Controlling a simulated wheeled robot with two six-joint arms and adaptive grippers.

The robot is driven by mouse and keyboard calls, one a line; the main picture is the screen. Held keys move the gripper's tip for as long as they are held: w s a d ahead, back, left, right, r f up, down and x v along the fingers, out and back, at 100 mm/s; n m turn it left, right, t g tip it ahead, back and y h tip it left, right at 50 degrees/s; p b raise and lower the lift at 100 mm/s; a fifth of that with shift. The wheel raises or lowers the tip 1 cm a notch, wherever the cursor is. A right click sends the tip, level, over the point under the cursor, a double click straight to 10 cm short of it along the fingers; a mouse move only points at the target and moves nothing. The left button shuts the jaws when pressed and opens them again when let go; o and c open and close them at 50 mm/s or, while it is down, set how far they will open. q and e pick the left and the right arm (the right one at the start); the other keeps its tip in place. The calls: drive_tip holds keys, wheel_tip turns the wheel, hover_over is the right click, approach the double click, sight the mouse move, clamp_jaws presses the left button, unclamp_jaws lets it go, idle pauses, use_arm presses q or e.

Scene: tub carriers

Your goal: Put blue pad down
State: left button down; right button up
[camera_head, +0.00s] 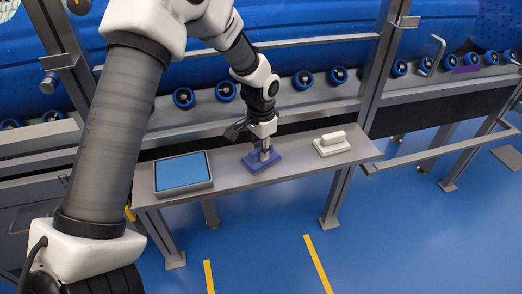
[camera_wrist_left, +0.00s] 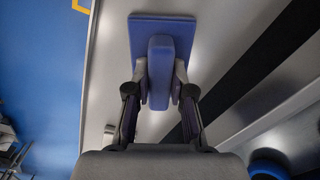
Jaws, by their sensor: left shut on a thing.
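The blue pad (camera_head: 262,161) is a flat blue-violet plate with an upright block handle, at the middle of the narrow grey shelf (camera_head: 222,172). My left gripper (camera_head: 265,153) comes down from above and is shut on the pad's handle. In the left wrist view the blue pad (camera_wrist_left: 165,40) lies ahead, with the fingers of my left gripper (camera_wrist_left: 160,85) on both sides of its handle. The pad is at or very near the shelf top; I cannot tell if it touches. My right gripper is not in view.
A grey tray with a blue surface (camera_head: 183,173) lies on the shelf to the left. A white pad with a handle (camera_head: 333,143) sits to the right. Behind are a rail with several blue rollers (camera_head: 226,91) and upright metal posts. Blue floor (camera_head: 400,230) in front is open.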

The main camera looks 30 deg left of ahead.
use_arm(q)
drive_tip(key=c, duration=1)
unclamp_jaws()
drive_tip(key=shift+f, duration=0.1)
wheel_tip(320, 180, up, 12)
drive_tip(key=shift+r+p, duration=0.25)
drive_tip(key=shift+p, duration=0.65)
